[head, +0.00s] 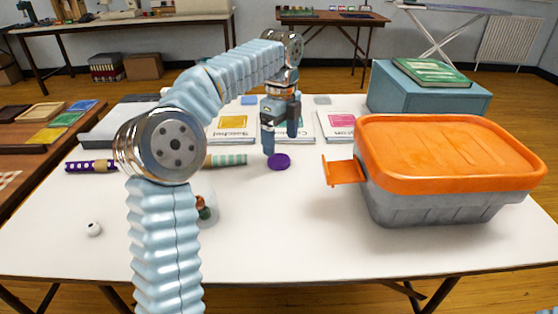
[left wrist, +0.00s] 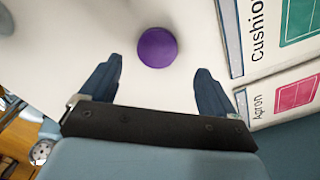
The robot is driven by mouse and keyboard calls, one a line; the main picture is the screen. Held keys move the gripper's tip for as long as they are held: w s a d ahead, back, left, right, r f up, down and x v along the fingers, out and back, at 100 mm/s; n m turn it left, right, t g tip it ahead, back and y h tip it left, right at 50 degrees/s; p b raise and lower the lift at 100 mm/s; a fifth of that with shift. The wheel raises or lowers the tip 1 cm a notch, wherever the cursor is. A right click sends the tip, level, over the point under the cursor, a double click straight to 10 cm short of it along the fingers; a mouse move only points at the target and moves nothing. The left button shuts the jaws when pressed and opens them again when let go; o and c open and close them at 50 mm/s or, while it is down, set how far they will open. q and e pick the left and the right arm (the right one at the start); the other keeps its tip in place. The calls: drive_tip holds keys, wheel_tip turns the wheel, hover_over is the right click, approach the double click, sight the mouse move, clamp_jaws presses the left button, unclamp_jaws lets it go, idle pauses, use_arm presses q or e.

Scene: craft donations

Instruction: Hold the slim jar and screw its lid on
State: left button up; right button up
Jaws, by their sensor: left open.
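The purple round lid (head: 279,161) lies flat on the white table, and it also shows in the left wrist view (left wrist: 157,47). My left gripper (head: 280,142) is open and points down just above and behind the lid, with nothing between its fingers. In the left wrist view its two fingers (left wrist: 157,76) stand apart, with the lid beyond their tips. A clear container with brown and green contents (head: 205,208), perhaps the slim jar, is mostly hidden behind my left arm. I cannot tell its full shape.
A grey bin with an orange lid (head: 450,155) fills the table's right side, its orange tab (head: 344,171) sticking out left. Pattern booklets (head: 341,125) lie behind the lid. A purple roll (head: 90,167) and a white knob (head: 94,229) are at left. The front middle is clear.

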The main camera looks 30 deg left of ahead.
sight(281, 160)
use_arm(q)
drive_tip(key=f, duration=0.5)
drive_tip(key=shift+s+d, duration=0.1)
drive_tip(key=shift+s, duration=0.15)
drive_tip(key=c, duration=1.1)
